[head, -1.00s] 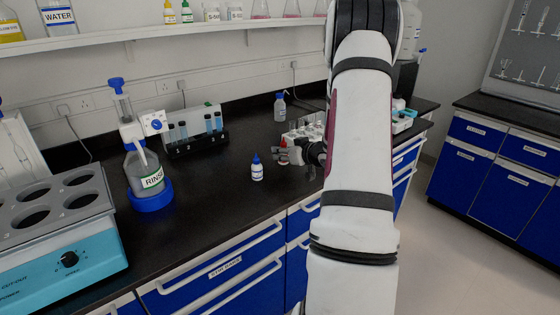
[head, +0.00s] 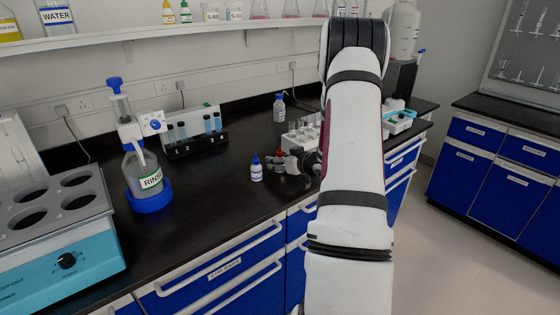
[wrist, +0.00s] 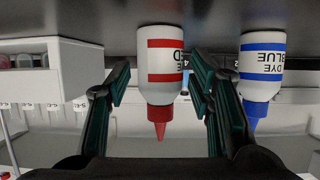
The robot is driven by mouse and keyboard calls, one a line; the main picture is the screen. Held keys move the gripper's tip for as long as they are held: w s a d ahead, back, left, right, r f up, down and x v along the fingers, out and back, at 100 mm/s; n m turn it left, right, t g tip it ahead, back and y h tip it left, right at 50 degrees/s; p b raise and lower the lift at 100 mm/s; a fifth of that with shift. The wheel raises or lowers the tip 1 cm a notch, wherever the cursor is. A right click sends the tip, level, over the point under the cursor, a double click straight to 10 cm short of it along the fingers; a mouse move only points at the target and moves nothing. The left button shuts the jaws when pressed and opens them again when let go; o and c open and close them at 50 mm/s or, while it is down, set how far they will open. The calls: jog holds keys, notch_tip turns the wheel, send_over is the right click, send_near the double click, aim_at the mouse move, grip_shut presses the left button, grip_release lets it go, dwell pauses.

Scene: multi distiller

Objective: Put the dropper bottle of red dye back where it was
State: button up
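The red dye dropper bottle (wrist: 163,75) is white with a red label and red cap. It shows upside down in the wrist view, its base at the dark counter. My gripper (wrist: 160,85) is open, with a finger on each side of the bottle and a visible gap at least on the left. In the head view only the red cap (head: 279,152) shows clearly; my gripper (head: 286,168) hides most of the body. The blue dye bottle (head: 256,169) stands just left of it; it also shows in the wrist view (wrist: 261,70), beyond the right finger.
A white rack (head: 302,137) stands close behind my gripper, and a wash bottle (head: 279,108) farther back. The rinse bottle (head: 146,180), a tube rack (head: 195,143) and a water bath (head: 60,235) stand to the left. The counter in front of the blue bottle is clear.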

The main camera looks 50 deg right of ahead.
jog(key=shift+r, duration=0.15)
jog(key=shift+s+r, duration=0.15)
jog(key=shift+s, duration=0.1)
jog(key=p+v, duration=0.1)
jog(key=v, duration=1)
jog(key=shift+a+r, duration=0.1)
jog(key=shift+a, duration=0.05)
jog(key=w+a+r+g+h, duration=0.25)
jog(key=w+a+r, duration=0.25)
jog(key=a+r, duration=0.3)
jog(key=s+a+r+g, duration=0.25)
jog(key=a+r, duration=0.35)
jog(key=a, duration=0.3)
jog(key=s+a+n+g+y, duration=0.1)
jog(key=s+a+g+y, duration=0.1)
jog(key=s+a, duration=0.8)
jog(key=s+a+r+n+g+y, duration=0.1)
jog(key=s+a+n+g+y, duration=0.1)
jog(key=s+a, duration=0.8)
jog(key=a+g+y, duration=0.1)
jog(key=a+y, duration=0.1)
jog(key=a, duration=0.4)
jog(key=shift+s, duration=0.3)
